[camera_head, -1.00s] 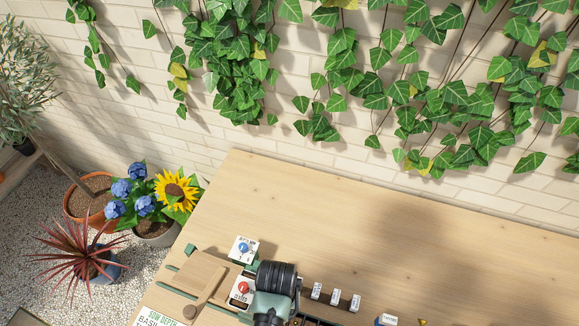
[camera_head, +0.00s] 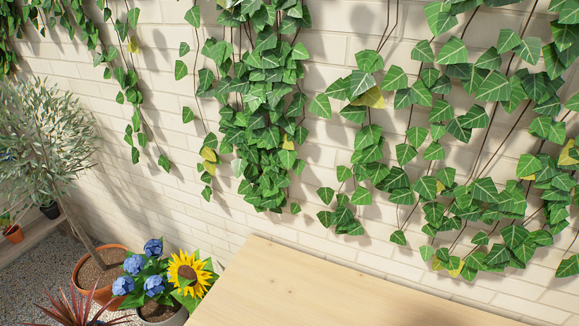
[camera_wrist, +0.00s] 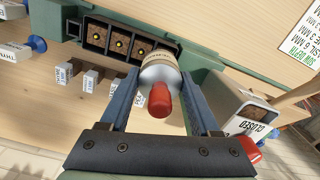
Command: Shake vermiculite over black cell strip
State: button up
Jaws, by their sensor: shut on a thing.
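In the wrist view my gripper (camera_wrist: 160,80) is shut on a small pale shaker bottle (camera_wrist: 158,66) with a red end (camera_wrist: 160,101). The red end points toward the camera and the bottle's far end is hidden. I cannot read its label, so I cannot confirm that it holds vermiculite. The black cell strip (camera_wrist: 106,27) lies beyond the bottle to the upper left, in a green holder. Its visible cells hold dark soil with a small yellow spot in each. The bottle covers part of the strip's right side. The head view shows neither gripper nor strip.
Several small white labels (camera_wrist: 90,78) stand beside the strip. A sow-depth card (camera_wrist: 304,34) lies at upper right. In the head view, bare wooden tabletop (camera_head: 290,290) meets an ivy-covered wall (camera_head: 330,215).

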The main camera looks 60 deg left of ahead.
jog(key=shift+w+d+r, duration=0.1)
jog(key=shift+w+d, duration=0.1)
jog(key=shift+d, duration=0.1)
jog(key=shift+s+a+p, duration=0.15)
jog(key=shift+s+a, duration=0.15)
jog(key=shift+a, duration=0.2)
jog(key=shift+s+a+p, duration=0.15)
jog(key=shift+s+a, duration=0.15)
jog(key=shift+a, duration=0.2)
jog(key=shift+w+d+p, duration=0.15)
jog(key=shift+w+d, duration=0.15)
jog(key=shift+d, duration=0.2)
jog(key=shift+w+d+p, duration=0.15)
jog(key=shift+w+d, duration=0.15)
jog(key=shift+d, duration=0.2)
jog(key=shift+s+a, duration=0.35)
jog(key=shift+a, duration=0.2)
jog(key=shift+s+a, duration=0.3)
jog(key=shift+a, duration=0.2)
jog(key=shift+w+d+p, duration=0.2)
jog(key=shift+w+d, duration=0.15)
jog(key=shift+d, duration=0.2)
jog(key=shift+w+d+p, duration=0.2)
jog(key=shift+w+d, duration=0.1)
jog(key=shift+d, duration=0.2)
